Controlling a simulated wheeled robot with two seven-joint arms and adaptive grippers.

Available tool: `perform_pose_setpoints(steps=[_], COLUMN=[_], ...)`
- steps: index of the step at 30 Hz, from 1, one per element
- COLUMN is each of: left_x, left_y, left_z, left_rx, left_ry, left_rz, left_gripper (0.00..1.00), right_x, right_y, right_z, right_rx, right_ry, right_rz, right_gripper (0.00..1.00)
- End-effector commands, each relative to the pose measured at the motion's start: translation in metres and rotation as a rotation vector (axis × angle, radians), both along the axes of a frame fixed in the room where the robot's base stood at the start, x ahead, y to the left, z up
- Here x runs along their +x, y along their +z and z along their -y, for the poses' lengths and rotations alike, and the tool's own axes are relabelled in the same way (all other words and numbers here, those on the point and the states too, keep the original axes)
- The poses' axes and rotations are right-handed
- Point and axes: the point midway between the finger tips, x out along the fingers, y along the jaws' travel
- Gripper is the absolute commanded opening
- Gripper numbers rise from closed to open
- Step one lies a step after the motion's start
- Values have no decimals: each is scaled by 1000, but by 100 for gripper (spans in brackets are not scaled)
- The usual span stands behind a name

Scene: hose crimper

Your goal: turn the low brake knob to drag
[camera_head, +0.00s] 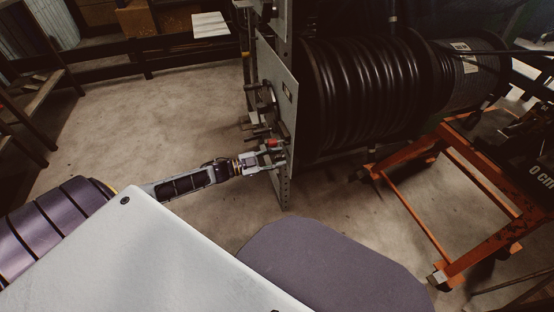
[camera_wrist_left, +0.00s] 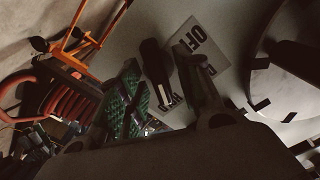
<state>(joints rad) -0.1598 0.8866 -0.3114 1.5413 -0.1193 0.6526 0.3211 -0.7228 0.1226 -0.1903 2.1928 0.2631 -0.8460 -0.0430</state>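In the left wrist view, a dark lever-like knob (camera_wrist_left: 156,72) with a pale strip near its lower end stands on a grey panel. A light label plate (camera_wrist_left: 192,48) behind it has dark lettering, part of which reads "OFF"; other words are partly covered. My left gripper (camera_wrist_left: 165,95) has its fingers apart, a green-padded one left of the knob and a dark one right of it. I cannot tell whether either touches the knob. In the head view my left gripper (camera_head: 278,159) is at the machine's lower panel, where the knob is too small to tell. My right gripper is not in view.
The grey machine panel (camera_head: 275,85) carries several levers and a red-tipped part (camera_head: 272,143) just above my left gripper. A reel of black hose (camera_head: 365,85) stands behind it. An orange frame (camera_head: 410,215) is at the right.

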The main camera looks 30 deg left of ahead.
Motion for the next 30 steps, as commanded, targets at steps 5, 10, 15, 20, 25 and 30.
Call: perform_pose_setpoints(steps=[5, 10, 15, 20, 25, 30], left_x=[2, 2, 2, 2, 2, 2], left_y=[1, 1, 1, 0, 1, 1], left_z=[2, 2, 2, 2, 2, 2], left_rx=[0, -1, -1, -1, -4, -22], left_ry=[-1, 0, 0, 0, 0, 0], left_rz=[1, 1, 1, 1, -3, -18], left_gripper=[35, 35, 19, 4, 4, 4], right_x=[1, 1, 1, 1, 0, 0], right_y=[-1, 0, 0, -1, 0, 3], right_z=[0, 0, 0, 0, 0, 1], right_rx=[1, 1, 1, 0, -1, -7], right_ry=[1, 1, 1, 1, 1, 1], right_rz=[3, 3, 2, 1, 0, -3], right_gripper=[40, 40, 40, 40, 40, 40])
